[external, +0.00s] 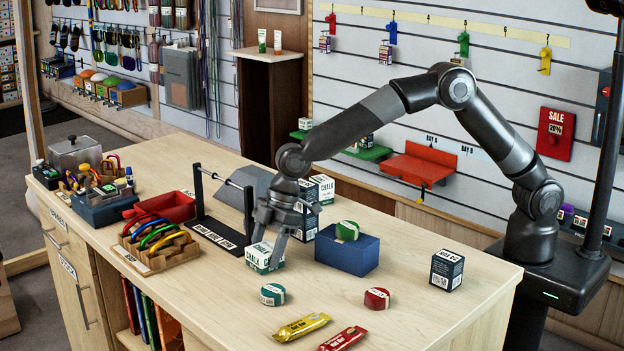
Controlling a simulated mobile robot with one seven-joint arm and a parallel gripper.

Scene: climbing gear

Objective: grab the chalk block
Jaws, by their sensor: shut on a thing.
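A white and green chalk block (257,259) sits at the middle of the counter, near its front side. My gripper (268,247) reaches down onto it from above, with its fingers shut on the block. The fingers hide part of the block's top and right side. The block appears to be at counter level; I cannot tell whether it is touching the wood.
A black rod stand (222,235) is close on the left. A dark box (446,270), a red roll (377,299) and a teal roll (273,294) lie around.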

